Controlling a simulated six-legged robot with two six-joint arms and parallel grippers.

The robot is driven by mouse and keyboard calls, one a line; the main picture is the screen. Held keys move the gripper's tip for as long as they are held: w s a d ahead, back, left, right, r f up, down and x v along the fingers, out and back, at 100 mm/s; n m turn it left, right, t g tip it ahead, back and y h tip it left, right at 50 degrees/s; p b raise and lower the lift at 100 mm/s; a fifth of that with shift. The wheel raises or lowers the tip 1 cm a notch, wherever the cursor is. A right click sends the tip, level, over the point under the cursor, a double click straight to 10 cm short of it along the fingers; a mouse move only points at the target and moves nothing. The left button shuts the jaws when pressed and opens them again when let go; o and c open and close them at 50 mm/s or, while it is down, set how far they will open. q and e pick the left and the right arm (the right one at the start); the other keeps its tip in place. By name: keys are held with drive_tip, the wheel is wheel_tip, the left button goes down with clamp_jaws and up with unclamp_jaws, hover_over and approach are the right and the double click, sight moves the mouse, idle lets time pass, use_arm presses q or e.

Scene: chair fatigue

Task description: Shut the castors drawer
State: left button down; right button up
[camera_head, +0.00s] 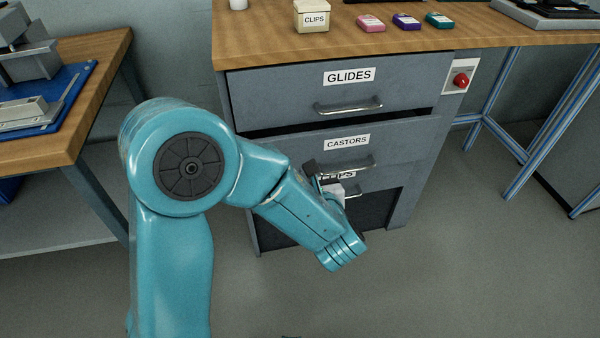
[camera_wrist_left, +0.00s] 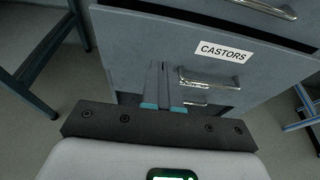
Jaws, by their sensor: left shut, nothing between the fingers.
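The castors drawer (camera_head: 395,150) is a grey front with a white CASTORS label and a bar handle. It stands slightly out, with a dark gap along its top. In the left wrist view the castors drawer (camera_wrist_left: 150,48) fills the middle, its handle (camera_wrist_left: 210,82) right of the fingers. My left gripper (camera_wrist_left: 166,68) is shut and empty, its fingertips in front of the drawer's lower part, left of the handle. I cannot tell whether they touch it. In the head view my left forearm and wrist partly cover the drawer's lower left. My right gripper is in neither view.
The glides drawer (camera_head: 390,90) above looks shut. A red button (camera_head: 461,80) is at the cabinet's right. The benchtop (camera_head: 270,40) holds a clips box (camera_head: 312,17) and small coloured boxes. Floor in front is clear.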

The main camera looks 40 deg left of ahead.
use_arm(q)
drive_tip(key=b, duration=0.2)
approach(291, 135)
drive_tip(key=w+a+f, duration=0.1)
drive_tip(key=f, duration=0.1)
drive_tip(key=w+a+f, duration=0.1)
drive_tip(key=w+a, duration=0.1)
drive_tip(key=shift+f, duration=0.35)
drive_tip(key=shift+w+a+r, duration=0.1)
drive_tip(key=shift+w+a, duration=0.2)
drive_tip(key=shift+a, duration=0.1)
drive_tip(key=w+a, duration=0.2)
drive_tip(key=a, duration=0.1)
drive_tip(key=shift+w+a+b, duration=0.15)
drive_tip(key=shift+w+b, duration=0.15)
drive_tip(key=shift+w, duration=0.1)
drive_tip(key=shift+a+r, duration=0.1)
drive_tip(key=shift+r, duration=0.25)
